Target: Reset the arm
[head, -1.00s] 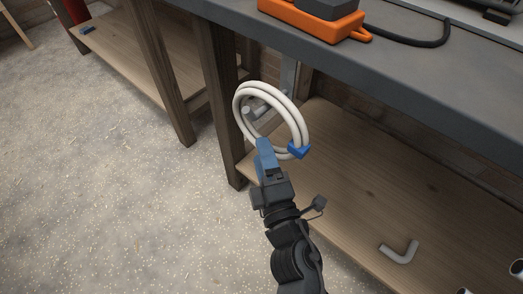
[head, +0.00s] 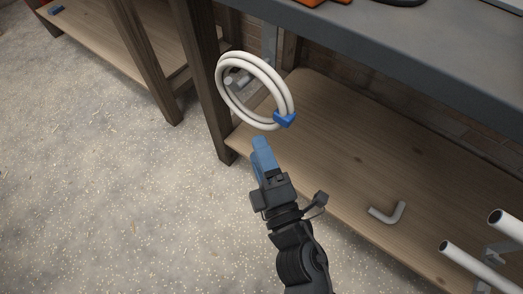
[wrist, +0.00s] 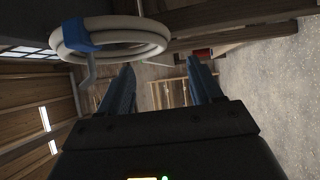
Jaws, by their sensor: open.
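My gripper (head: 262,146) has blue fingers and is below the coil of white hose in the head view, apart from it. In the wrist view my gripper (wrist: 160,80) has its two fingers spread with nothing between them. The white coil (head: 230,98) has a blue clip (head: 284,119) and hangs by a bench leg, near a metal bracket. The coil (wrist: 140,48) also shows in the wrist view, at the upper left, beyond and beside the fingers.
A grey workbench top (head: 400,55) runs above a wooden lower shelf (head: 330,140). A bent grey pipe (head: 388,214) lies on that shelf, and pipe ends (head: 465,255) jut in at the lower right. Open speckled floor (head: 110,200) lies to the left.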

